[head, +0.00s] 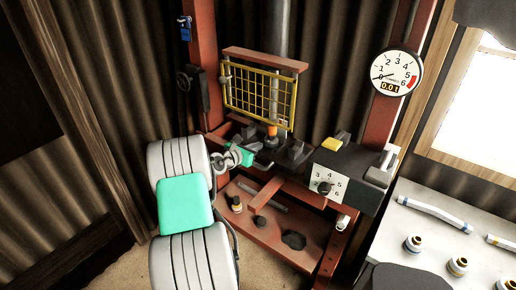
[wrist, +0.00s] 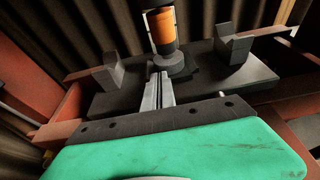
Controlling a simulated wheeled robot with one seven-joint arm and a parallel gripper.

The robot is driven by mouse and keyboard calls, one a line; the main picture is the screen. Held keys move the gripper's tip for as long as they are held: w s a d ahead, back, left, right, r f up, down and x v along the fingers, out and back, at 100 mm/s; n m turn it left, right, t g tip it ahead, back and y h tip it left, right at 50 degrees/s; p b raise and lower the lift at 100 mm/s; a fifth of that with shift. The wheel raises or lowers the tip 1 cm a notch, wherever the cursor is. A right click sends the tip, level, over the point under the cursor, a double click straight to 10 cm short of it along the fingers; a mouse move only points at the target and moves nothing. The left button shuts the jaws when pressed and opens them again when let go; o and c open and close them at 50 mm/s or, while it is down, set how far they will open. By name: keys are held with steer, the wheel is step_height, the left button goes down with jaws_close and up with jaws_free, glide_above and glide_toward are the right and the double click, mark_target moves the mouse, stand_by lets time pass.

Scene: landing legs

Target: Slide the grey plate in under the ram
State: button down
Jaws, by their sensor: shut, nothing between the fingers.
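In the wrist view the closed fingers of my gripper (wrist: 160,78) point at a dark round base (wrist: 173,62) under an upright orange cylinder (wrist: 162,30). The fingertips are close to this base; I cannot tell whether they touch. A flat dark grey slab (wrist: 255,80), which seems to be the grey plate, lies across the press bed around and beyond the fingers. In the head view my gripper (head: 258,146) reaches into the press from the left, shut and empty. The ram (head: 279,40) comes down behind the yellow guard, above the orange piece (head: 272,130). The guard partly hides its lower end.
Dark blocks (wrist: 235,46) and (wrist: 110,72) stand on both sides of the slab. The yellow mesh guard (head: 258,92) hangs above the bed between red posts. A control box (head: 350,170) stands to the right. Small parts lie on the lower red shelf (head: 265,225).

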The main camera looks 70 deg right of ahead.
steer(key=v, duration=0.2)
steer(key=f+p+v, duration=0.1)
steer(key=v, duration=0.2)
steer(key=shift+w+a, duration=0.25)
steer(key=shift+a, duration=0.15)
steer(key=b+v, duration=0.1)
steer(key=v, duration=0.7)
steer(key=shift+s, duration=0.3)
steer(key=shift+a, duration=0.15)
